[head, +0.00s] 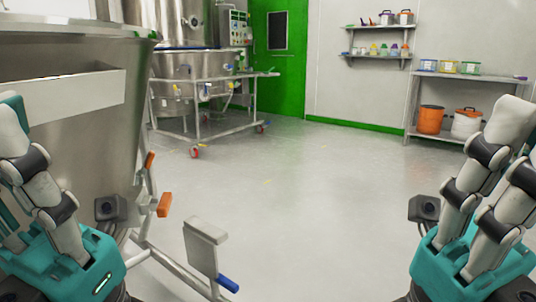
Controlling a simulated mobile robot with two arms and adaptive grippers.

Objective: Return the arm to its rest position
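My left gripper (22,160) is at the lower left corner of the head view. It has a teal body and jointed grey fingers with black joints, and is partly cut off by the picture edge. My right gripper (500,150) is at the lower right corner, with the same teal body and two grey fingers leaning up and to the right. Part of it is also outside the picture. No held object shows at either one. I cannot tell from this view how far the fingers are spread.
A large steel vessel (90,150) with orange handles stands close by my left gripper. A pedal-like plate (205,248) with a blue end sits low in front. A wheeled steel machine (190,85) stands behind. A rack (445,75) with buckets is at right. The middle floor is clear.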

